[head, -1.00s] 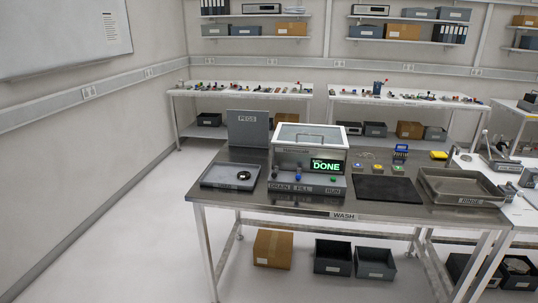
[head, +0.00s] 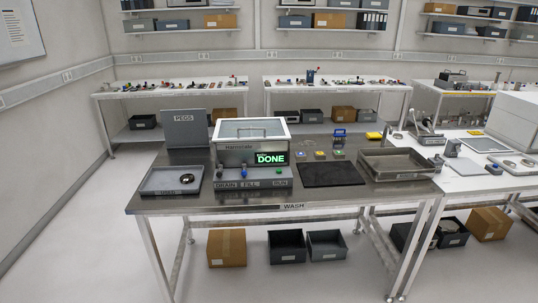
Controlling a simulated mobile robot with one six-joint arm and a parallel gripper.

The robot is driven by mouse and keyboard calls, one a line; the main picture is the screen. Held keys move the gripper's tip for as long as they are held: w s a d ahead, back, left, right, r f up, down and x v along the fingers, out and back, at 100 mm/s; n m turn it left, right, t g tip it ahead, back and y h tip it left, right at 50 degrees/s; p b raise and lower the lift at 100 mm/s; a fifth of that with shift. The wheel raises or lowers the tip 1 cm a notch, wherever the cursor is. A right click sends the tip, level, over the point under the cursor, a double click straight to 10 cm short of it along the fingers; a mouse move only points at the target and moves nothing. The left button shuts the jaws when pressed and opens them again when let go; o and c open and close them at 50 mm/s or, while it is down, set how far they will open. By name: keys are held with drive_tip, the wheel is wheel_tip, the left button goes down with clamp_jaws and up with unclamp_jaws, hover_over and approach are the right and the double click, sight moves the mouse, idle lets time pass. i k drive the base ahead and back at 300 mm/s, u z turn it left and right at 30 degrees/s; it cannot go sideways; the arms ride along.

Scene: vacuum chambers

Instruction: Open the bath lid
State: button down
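The bath (head: 232,152) is a grey metal box on the wash table, with a green DONE display (head: 271,158) on its front. Its lid (head: 250,128) is a pale, glassy panel in a light frame on top, with a bar handle, and it looks closed. Below the display are controls labelled DRAIN, FILL and RUN, with a blue-topped knob (head: 249,170) at FILL. My gripper is not in view.
The wash table (head: 330,203) also holds a grey tray (head: 152,190) at left, an upright PEGS board (head: 187,130), a black mat (head: 331,173) and a metal rinse tray (head: 372,169). Floor in front and left is clear. A white bench (head: 485,176) adjoins at right.

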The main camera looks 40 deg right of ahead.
sight(287, 137)
drive_tip(key=z, duration=0.9)
drive_tip(key=k, duration=0.95)
drive_tip(key=i, duration=0.75)
drive_tip(key=z, duration=0.05)
